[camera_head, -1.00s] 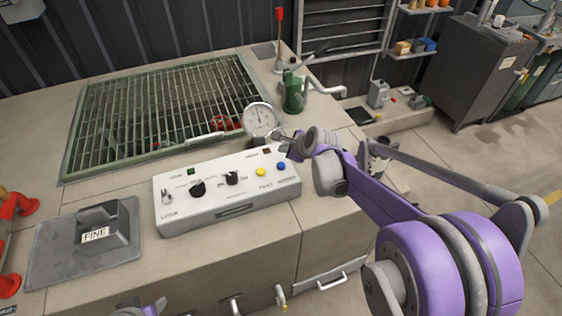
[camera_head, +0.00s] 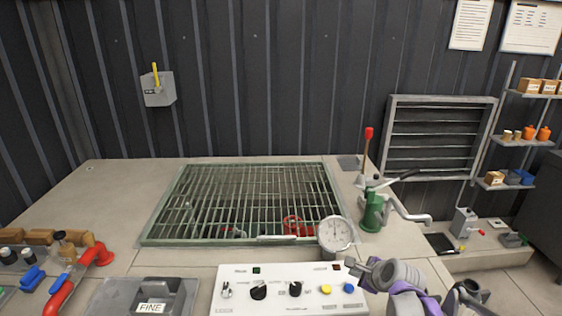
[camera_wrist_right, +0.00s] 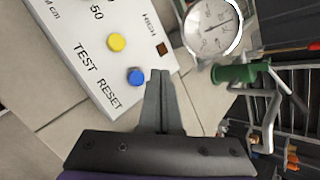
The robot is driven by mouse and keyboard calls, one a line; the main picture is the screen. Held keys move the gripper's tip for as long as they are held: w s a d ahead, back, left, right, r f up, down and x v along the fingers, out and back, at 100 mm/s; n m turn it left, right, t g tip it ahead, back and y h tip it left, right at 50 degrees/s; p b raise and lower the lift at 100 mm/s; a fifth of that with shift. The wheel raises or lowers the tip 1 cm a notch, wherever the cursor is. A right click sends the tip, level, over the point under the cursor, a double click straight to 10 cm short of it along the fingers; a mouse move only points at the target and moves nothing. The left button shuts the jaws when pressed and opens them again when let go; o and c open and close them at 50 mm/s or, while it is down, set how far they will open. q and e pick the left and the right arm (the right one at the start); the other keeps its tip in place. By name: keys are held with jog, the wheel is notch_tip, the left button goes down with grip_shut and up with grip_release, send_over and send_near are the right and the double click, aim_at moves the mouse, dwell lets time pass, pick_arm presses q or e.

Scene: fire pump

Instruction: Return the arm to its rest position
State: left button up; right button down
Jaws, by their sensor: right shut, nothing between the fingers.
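My right arm, purple and grey, shows at the lower right of the head view. Its gripper (camera_head: 358,267) is beside the right end of the white control panel (camera_head: 290,305). In the right wrist view the right gripper (camera_wrist_right: 160,75) is shut and empty, its fingertips close to the blue RESET button (camera_wrist_right: 135,76); I cannot tell whether they touch the panel. The yellow TEST button (camera_wrist_right: 117,42) is next to the blue one. My left gripper is not in view.
A round gauge (camera_head: 336,235) and a green hand pump (camera_head: 373,212) stand behind the panel. A green grating (camera_head: 160,232) covers an opening in the bench. A FINE block (camera_head: 155,295) and red pipe (camera_head: 85,268) are at left. A yellow-handled wall switch (camera_head: 158,88) hangs above.

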jog(key=s+a+f+n+g, duration=0.1)
jog(key=s+a+n, duration=0.2)
jog(key=s+n, duration=0.5)
jog(key=s+a+f+n+g+h, duration=0.1)
jog(key=s+a+n, duration=0.1)
jog(key=s+n, duration=0.6)
jog(key=s+a+f+n+g, duration=0.1)
jog(key=s+a+n, duration=0.2)
jog(key=s+n, duration=0.5)
jog(key=s, duration=0.3)
jog(key=shift+s+a+f, duration=0.15)
jog(key=shift+a+f, duration=0.05)
jog(key=shift+a, duration=0.1)
